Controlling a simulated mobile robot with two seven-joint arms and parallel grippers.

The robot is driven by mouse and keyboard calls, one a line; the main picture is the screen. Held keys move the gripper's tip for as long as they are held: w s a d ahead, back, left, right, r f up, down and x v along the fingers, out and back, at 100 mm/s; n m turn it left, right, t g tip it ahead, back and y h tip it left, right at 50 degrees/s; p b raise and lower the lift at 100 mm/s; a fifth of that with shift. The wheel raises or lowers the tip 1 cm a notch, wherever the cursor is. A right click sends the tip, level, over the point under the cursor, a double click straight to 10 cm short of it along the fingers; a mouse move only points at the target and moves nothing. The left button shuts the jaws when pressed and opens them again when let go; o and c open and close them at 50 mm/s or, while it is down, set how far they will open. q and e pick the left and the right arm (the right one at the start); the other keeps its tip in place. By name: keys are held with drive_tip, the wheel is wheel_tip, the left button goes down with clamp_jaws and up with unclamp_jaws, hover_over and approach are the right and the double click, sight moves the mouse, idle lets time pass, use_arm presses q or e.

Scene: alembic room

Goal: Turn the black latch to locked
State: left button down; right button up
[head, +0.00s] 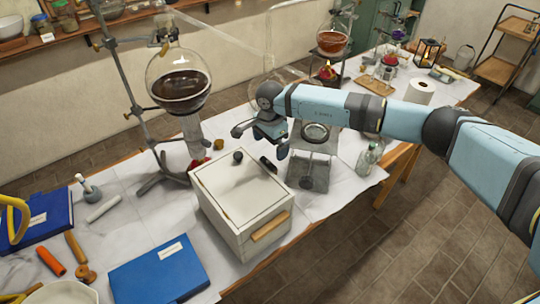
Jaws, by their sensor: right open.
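A white wooden box (240,200) with a flat lid stands near the front edge of the table. My left gripper is not in view.
A round flask (180,78) of dark liquid hangs on a metal stand (128,90) behind the box. A grey device (308,172) and a glass bottle (367,158) stand to the right. A blue book (158,275) lies front left.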

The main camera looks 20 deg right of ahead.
sight(268, 164)
wheel_tip(268, 164, down, 6)
drive_tip(key=shift+f+p, duration=0.25)
drive_tip(key=shift+p, duration=0.3)
drive_tip(key=c, duration=0.9)
